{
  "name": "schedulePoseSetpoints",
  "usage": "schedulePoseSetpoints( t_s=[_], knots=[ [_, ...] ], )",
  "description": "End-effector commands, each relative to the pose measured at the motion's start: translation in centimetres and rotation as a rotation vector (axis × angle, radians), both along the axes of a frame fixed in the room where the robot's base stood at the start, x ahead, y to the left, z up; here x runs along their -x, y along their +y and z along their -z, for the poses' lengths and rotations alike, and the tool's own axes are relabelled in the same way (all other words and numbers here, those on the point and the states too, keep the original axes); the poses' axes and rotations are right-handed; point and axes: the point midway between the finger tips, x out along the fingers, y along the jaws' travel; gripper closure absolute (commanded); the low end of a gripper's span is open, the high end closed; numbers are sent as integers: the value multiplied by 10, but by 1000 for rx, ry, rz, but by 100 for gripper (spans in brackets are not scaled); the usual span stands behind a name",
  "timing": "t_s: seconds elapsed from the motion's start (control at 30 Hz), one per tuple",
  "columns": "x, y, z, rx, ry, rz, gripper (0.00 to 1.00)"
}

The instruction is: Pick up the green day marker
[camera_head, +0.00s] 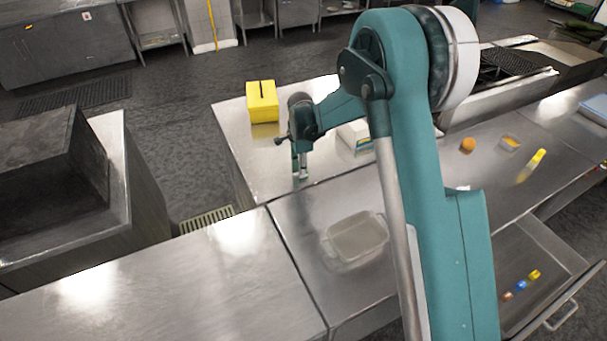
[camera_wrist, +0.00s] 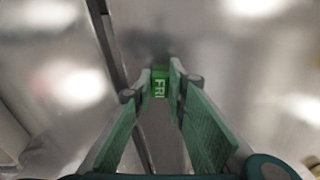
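The green day marker (camera_wrist: 160,84) is a small block with white "FRI" letters. In the wrist view it sits between the two fingertips of my gripper (camera_wrist: 161,76). The fingers are close on both sides of it, and I cannot tell whether both touch it. In the head view my gripper (camera_head: 299,168) points down at the metal counter near the seam. A small bit of green shows at its tips there, and the fingers hide most of the marker.
A yellow box (camera_head: 262,101) stands behind my gripper, and a white box (camera_head: 354,134) to its right. A clear container (camera_head: 356,239) is in front. The counter at front left is clear.

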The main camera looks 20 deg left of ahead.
Motion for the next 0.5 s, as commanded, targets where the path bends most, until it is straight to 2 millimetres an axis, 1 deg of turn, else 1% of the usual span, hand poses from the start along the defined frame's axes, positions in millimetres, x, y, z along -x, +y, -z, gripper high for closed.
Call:
schedulePoseSetpoints(
  t_s=[0.33, 0.5],
  knots=[
    [0, 0, 0, 0, 0, 0, 93],
    [0, 0, -6, 0, 0, 0, 93]
  ],
)
